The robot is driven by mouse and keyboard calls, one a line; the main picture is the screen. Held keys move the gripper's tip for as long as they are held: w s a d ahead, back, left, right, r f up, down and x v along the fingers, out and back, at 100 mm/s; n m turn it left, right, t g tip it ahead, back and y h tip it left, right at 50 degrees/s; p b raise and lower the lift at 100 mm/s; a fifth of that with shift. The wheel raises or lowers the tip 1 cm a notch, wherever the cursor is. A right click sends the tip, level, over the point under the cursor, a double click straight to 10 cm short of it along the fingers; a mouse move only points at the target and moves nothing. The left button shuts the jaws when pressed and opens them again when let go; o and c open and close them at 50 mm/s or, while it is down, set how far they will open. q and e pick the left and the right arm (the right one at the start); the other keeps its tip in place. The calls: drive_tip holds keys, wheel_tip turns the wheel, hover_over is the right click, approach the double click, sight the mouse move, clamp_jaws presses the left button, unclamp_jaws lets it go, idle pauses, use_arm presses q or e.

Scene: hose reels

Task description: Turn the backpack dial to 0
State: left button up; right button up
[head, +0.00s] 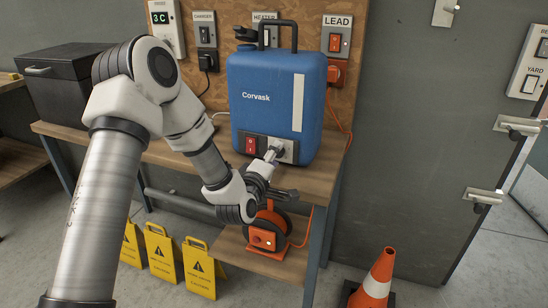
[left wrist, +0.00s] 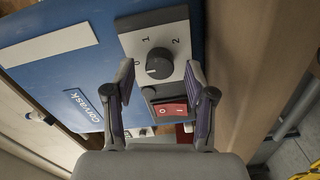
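The blue backpack tank (head: 272,85), labelled Corvask, stands upright on the wooden bench. Its front panel has a red rocker switch (head: 250,145) and, to the right, a dial mostly covered by my left gripper (head: 272,156). In the left wrist view the black round dial (left wrist: 159,63) sits on a pale plate marked 0, 1 and 2. I cannot tell clearly which mark it points to. My left gripper (left wrist: 160,75) is open, its fingers on either side of the dial with visible gaps. The red switch (left wrist: 171,110) lies between the fingers too. My right gripper is not in view.
The bench (head: 325,165) carries a black box (head: 70,80) at left. Behind is a board with switches, including LEAD (head: 335,42). An orange hose reel (head: 266,235) sits on the lower shelf. Yellow signs (head: 200,268) and a traffic cone (head: 378,278) stand on the floor.

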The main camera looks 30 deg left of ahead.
use_arm(q)
drive_tip(key=v, duration=0.7)
drive_tip(key=shift+s, duration=0.25)
